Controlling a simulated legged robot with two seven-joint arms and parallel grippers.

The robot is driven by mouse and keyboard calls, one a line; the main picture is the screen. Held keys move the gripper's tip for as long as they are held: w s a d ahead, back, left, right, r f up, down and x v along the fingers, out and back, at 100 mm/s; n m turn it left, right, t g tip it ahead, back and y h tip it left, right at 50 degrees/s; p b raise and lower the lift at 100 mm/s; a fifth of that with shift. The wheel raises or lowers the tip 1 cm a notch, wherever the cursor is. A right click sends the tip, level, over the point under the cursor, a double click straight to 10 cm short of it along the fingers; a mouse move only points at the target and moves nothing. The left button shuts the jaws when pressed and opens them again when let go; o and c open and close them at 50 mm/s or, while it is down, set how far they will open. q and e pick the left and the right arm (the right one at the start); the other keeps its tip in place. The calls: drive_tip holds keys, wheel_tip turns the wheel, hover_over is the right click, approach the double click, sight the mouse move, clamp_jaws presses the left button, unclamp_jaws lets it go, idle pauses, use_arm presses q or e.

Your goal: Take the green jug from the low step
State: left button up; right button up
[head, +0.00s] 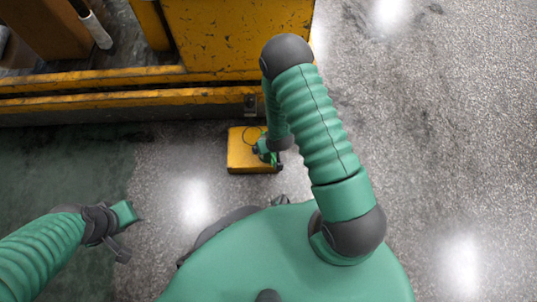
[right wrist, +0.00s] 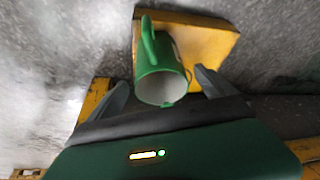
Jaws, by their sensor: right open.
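The green jug (right wrist: 158,72) is in the right wrist view, with its handle toward the top and its open, pale inside facing the camera. It is at the low yellow step (right wrist: 212,42), which also shows in the head view (head: 239,156). My right gripper (right wrist: 161,79) is open, with one finger on each side of the jug; I cannot tell whether either touches it. In the head view my right gripper (head: 268,154) is over the step's right part, and the jug is hard to separate from it. My left gripper (head: 124,230) looks open and empty, above the floor at left.
A large yellow machine frame (head: 240,35) with a long low rail (head: 110,97) stands just behind the step. A white-and-dark cylindrical part (head: 97,30) is at the upper left. The speckled floor on the right is clear.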

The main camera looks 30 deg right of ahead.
drive_tip(key=shift+r, duration=0.2)
drive_tip(key=shift+c, duration=0.6)
clamp_jaws()
